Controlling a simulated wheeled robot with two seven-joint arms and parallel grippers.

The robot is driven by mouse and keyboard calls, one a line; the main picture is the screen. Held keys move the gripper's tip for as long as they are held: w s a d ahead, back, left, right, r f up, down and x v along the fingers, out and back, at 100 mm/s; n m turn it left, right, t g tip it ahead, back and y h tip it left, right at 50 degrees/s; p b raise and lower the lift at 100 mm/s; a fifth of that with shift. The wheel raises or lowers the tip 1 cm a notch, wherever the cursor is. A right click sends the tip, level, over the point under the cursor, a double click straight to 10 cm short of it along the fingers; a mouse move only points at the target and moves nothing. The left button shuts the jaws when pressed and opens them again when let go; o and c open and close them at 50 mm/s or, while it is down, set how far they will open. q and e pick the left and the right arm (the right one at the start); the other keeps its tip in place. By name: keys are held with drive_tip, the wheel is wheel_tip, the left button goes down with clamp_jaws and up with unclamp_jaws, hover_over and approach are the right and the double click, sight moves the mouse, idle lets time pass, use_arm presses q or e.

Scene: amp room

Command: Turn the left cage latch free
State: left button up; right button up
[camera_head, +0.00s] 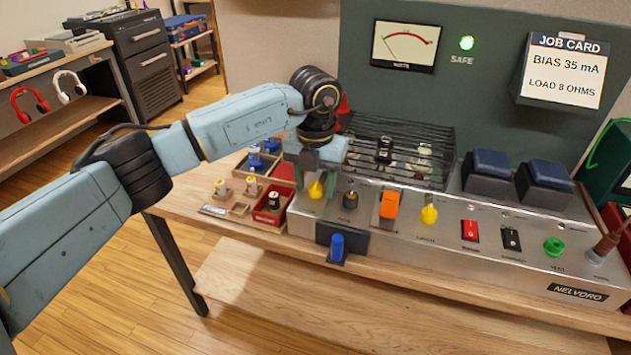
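The black wire cage (436,140) stands over tubes on the silver amplifier (400,230). A yellow knob (316,190) sits at the left end of the amplifier's top, and a second yellow knob (429,214) is farther right. I cannot tell for sure whether the left yellow knob is the left cage latch. My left gripper (313,178) points down just above and around the left knob. Its two dark fingers are apart, with a gap between them; contact is unclear. My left wrist hides the cage's left end. My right gripper is not in view.
An orange switch (389,205), a dark knob (350,200) and a blue lever (337,247) are close to the right. A red parts tray (272,218) stands on the bench at left. A meter (404,45) and lit green SAFE lamp (466,43) are behind.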

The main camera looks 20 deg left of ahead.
use_arm(q)
drive_tip(key=c, duration=0.9)
drive_tip(key=shift+c, duration=0.2)
